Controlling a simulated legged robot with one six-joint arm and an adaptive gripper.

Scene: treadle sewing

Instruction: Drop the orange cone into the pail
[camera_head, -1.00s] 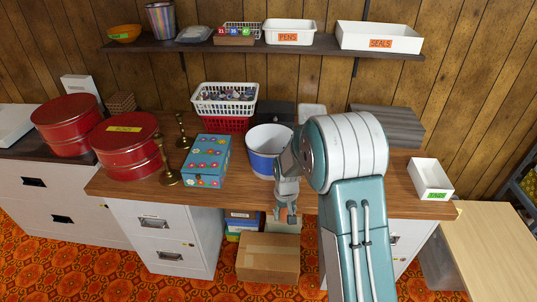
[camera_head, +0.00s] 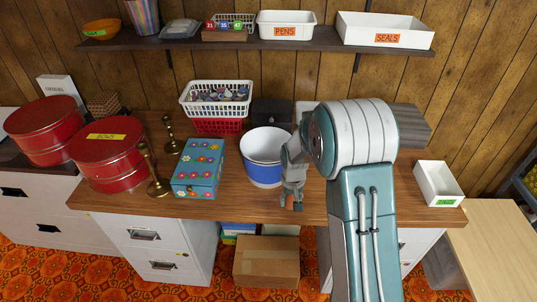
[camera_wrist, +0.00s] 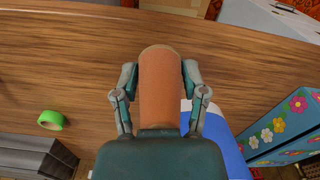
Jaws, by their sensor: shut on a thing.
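My gripper (camera_wrist: 160,100) is shut on the orange cone (camera_wrist: 159,75), which sticks out past the fingers in the wrist view. In the head view my gripper (camera_head: 292,200) is at the near right of the pail, outside its rim; only a trace of the cone shows there. The pail (camera_head: 264,172) is white inside with a blue band and stands upright on the wooden desk (camera_head: 240,208). Part of the pail also shows in the wrist view (camera_wrist: 216,132), just beside the cone. The pail's floor is hidden.
A flowered blue box (camera_head: 199,166) stands left of the pail, with brass candlesticks (camera_head: 153,172) and red tins (camera_head: 108,160) beyond it. A white basket (camera_head: 215,98) and a dark box (camera_head: 272,112) stand behind. A green tape roll (camera_wrist: 51,120) shows in the wrist view.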

